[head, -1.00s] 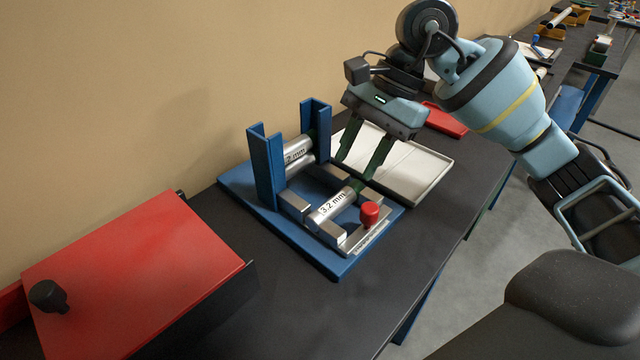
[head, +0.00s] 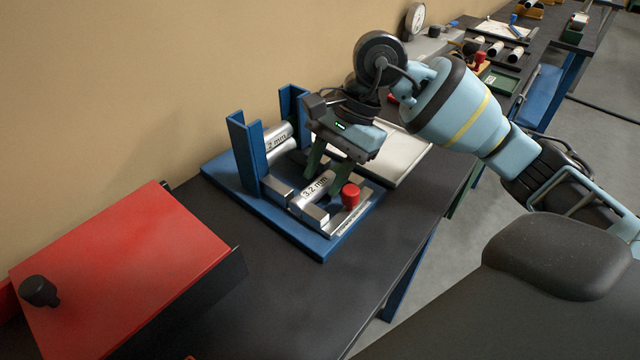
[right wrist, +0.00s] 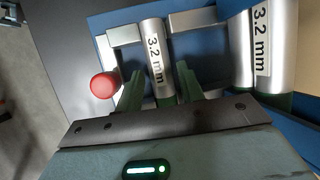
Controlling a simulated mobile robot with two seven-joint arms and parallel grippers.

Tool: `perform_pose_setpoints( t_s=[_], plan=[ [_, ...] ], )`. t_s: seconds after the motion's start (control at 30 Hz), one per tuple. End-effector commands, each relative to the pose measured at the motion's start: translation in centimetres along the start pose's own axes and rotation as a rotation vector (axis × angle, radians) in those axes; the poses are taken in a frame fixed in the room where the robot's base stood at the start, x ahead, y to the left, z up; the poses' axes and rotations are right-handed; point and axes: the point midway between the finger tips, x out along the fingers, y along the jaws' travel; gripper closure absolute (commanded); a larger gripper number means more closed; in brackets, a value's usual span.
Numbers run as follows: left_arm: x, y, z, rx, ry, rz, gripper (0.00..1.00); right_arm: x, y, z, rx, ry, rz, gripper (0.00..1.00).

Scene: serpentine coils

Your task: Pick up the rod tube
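A silver rod tube (head: 317,186) labelled "3.2 mm" lies in the cradle at the front of a blue fixture (head: 330,246). It also shows in the right wrist view (right wrist: 153,42). My right gripper (head: 323,184) reaches down over this tube, with one dark green finger on each side. In the right wrist view the fingers (right wrist: 160,80) are apart, with narrow gaps visible beside the tube. Another silver tube (head: 277,137) with a similar label lies farther back between the blue uprights. My left gripper is not in view.
A red knob (head: 351,194) stands close beside the cradle. Blue uprights (head: 246,150) rise behind it. A pale tray (head: 408,160) lies behind my right gripper. A red-topped box (head: 120,265) stands at left. The dark table between is clear.

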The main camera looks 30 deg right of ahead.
Motion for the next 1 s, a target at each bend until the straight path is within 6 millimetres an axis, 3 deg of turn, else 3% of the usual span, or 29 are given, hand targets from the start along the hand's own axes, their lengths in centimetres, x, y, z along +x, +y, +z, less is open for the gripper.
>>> perform_pose_setpoints(
  t_s=[0.1, 0.37, 0.67, 1.0],
  plan=[
    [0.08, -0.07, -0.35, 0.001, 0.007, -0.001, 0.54, 1.06, 0.03, 0.02, 0.000, -0.001, 0.001, 0.62],
    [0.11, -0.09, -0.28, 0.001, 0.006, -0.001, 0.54, 1.30, 0.02, -0.02, 0.000, 0.000, 0.000, 0.62],
    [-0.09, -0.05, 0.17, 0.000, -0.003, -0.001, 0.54, 1.28, 0.01, -0.01, 0.000, 0.000, 0.000, 1.00],
    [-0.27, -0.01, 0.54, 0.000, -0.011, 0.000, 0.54, 1.26, 0.01, -0.01, 0.000, 0.000, 0.000, 1.00]
  ],
)
